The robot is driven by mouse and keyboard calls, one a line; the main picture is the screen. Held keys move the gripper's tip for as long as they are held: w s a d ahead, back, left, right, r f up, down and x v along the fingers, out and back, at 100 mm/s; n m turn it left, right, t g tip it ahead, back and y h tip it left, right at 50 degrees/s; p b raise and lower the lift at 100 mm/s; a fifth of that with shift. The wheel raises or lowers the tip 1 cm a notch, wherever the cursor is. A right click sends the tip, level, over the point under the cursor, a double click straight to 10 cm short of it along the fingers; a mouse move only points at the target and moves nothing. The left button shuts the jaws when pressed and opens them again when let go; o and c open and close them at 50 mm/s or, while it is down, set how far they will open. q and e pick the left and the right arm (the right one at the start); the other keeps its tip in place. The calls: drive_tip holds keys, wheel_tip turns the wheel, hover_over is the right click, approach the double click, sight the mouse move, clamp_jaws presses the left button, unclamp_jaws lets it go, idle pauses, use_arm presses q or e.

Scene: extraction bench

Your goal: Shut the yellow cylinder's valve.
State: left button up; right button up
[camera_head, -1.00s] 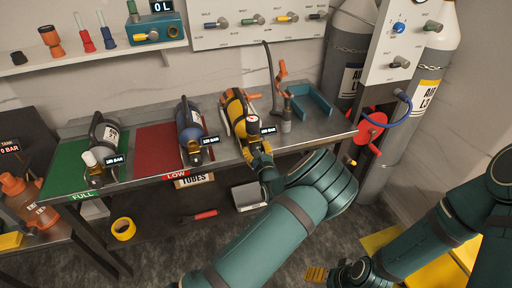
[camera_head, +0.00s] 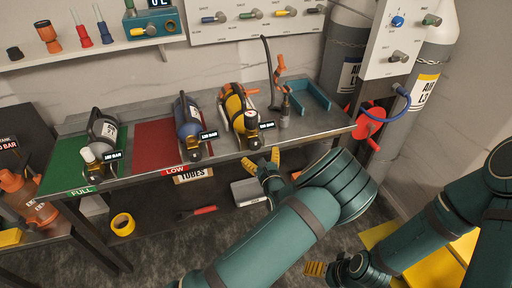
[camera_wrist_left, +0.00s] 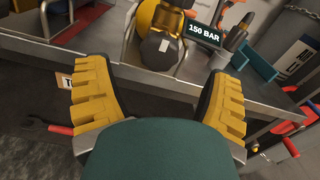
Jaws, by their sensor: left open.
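The yellow cylinder (camera_head: 236,104) with black bands lies on the grey bench, its valve end (camera_head: 251,122) toward the bench's front edge. A dark display reading 150 BAR (camera_wrist_left: 203,31) is beside it in the left wrist view. There the valve end (camera_wrist_left: 160,48) shows beyond my fingers, apart from them. My left gripper (camera_head: 266,159) is open and empty, in front of and below the bench edge. In the left wrist view its two yellow fingers (camera_wrist_left: 155,95) are spread wide. My right gripper (camera_head: 328,270) is low at the bottom, away from the bench; its jaw state is unclear.
A grey cylinder (camera_head: 103,129) lies on the green FULL mat (camera_head: 66,172). A blue cylinder (camera_head: 187,118) lies by the red LOW mat (camera_head: 150,140). A blue-green cradle (camera_head: 314,98) and an orange-handled tool (camera_head: 280,68) are right of the yellow cylinder. A red reel (camera_head: 369,122) is beyond the bench's right end.

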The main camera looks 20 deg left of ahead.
use_arm(q)
drive_tip(key=v, duration=0.6)
idle(0.3)
drive_tip(key=s+a+f+n+g+y, duration=0.2)
drive_tip(key=s+a+f+n+g, duration=0.4)
drive_tip(key=s+a+f+g, duration=0.35)
drive_tip(key=s+f+n+g+h, duration=0.3)
drive_tip(key=s+f+n+g, duration=0.25)
drive_tip(key=s, duration=0.55)
drive_tip(key=s+d+f+n+g+h, duration=0.2)
drive_tip(key=s+d+n+g+h, duration=0.2)
drive_tip(key=s+d+n+h, duration=0.4)
drive_tip(key=w+d+r+n+t+h, duration=0.4)
drive_tip(key=n+t, duration=0.1)
drive_tip(key=n, duration=0.4)
drive_tip(key=shift+w+d+r+t+h, duration=0.15)
drive_tip(key=shift+d+r+t+h, duration=0.15)
drive_tip(key=shift+r, duration=0.05)
